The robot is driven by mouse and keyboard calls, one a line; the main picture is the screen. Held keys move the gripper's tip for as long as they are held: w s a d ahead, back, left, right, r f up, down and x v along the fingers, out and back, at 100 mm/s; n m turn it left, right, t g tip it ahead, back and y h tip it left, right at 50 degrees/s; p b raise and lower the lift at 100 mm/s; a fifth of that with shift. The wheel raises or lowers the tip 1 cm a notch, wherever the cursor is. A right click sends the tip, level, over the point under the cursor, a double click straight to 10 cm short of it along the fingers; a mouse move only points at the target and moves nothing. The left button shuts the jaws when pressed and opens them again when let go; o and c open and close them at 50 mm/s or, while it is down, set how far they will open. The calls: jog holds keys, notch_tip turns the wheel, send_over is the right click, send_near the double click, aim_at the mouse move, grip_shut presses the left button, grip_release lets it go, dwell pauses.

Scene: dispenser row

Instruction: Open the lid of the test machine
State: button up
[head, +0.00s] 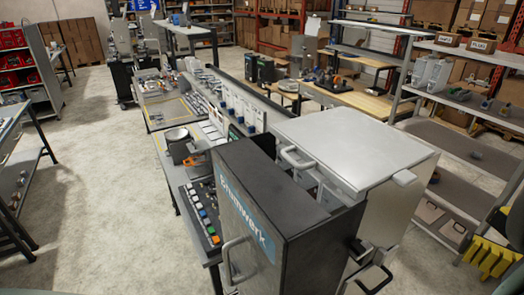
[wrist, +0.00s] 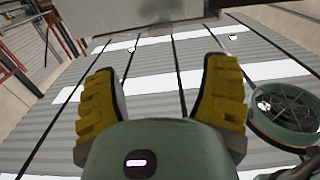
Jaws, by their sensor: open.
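A dark box-shaped machine (head: 318,225) with a blue label stands close in front of me in the head view. A flat light grey panel (head: 355,140), which looks like a lid, lies nearly level behind and above it. A bar handle (head: 296,158) is at the panel's left edge, and the panel looks closed. I cannot tell for certain which part is the test machine. My gripper (head: 490,258) is at the lower right edge of the head view, right of the panel and apart from it. In the wrist view my gripper (wrist: 160,78) has its yellow fingers spread, with nothing between them.
A bench with a row of dispensers (head: 240,107) runs away behind the machine. A grey shelf rack (head: 455,150) stands at the right, near my gripper. The floor (head: 100,190) at the left is clear. The wrist view mostly shows the ceiling (wrist: 150,60).

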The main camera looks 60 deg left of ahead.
aim_at(413, 181)
jog(key=a+p, duration=0.2)
jog(key=a, duration=0.2)
jog(key=a+p, duration=0.3)
jog(key=a, duration=0.1)
jog(key=a+p, duration=0.2)
jog(key=a, duration=0.2)
jog(key=shift+w+a+r+p, duration=0.2)
jog(key=shift+w+r+p, duration=0.1)
jog(key=shift+w, duration=0.1)
jog(key=shift+a+f, duration=0.3)
jog(key=shift+a, duration=0.3)
jog(key=shift+o, duration=0.2)
jog(key=shift+w, duration=0.1)
grip_shut()
